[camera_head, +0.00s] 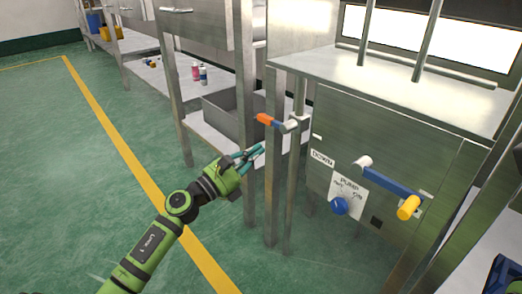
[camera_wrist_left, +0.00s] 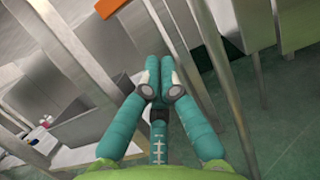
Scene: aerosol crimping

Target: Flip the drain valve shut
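The drain valve is most likely the small valve with an orange-tipped lever (camera_head: 265,119), on a pale fitting (camera_head: 291,125) at the left side of the steel machine. Its lever points left, roughly level, with a blue section between the tip and the fitting. My left gripper (camera_head: 260,150) is just below the lever, apart from it. In the left wrist view an orange piece, apparently the lever tip (camera_wrist_left: 110,7), shows at the top edge, beyond my fingers. The left fingertips (camera_wrist_left: 158,78) are together with nothing visible between them. My right gripper is not in view.
The machine's front has a blue lever with a yellow end (camera_head: 408,207), a blue knob (camera_head: 339,206) and a DOWN label (camera_head: 322,157). Steel legs (camera_head: 248,130) stand close beside my left gripper. A grey bin (camera_head: 228,113) sits on the shelf behind. Green floor is open at left.

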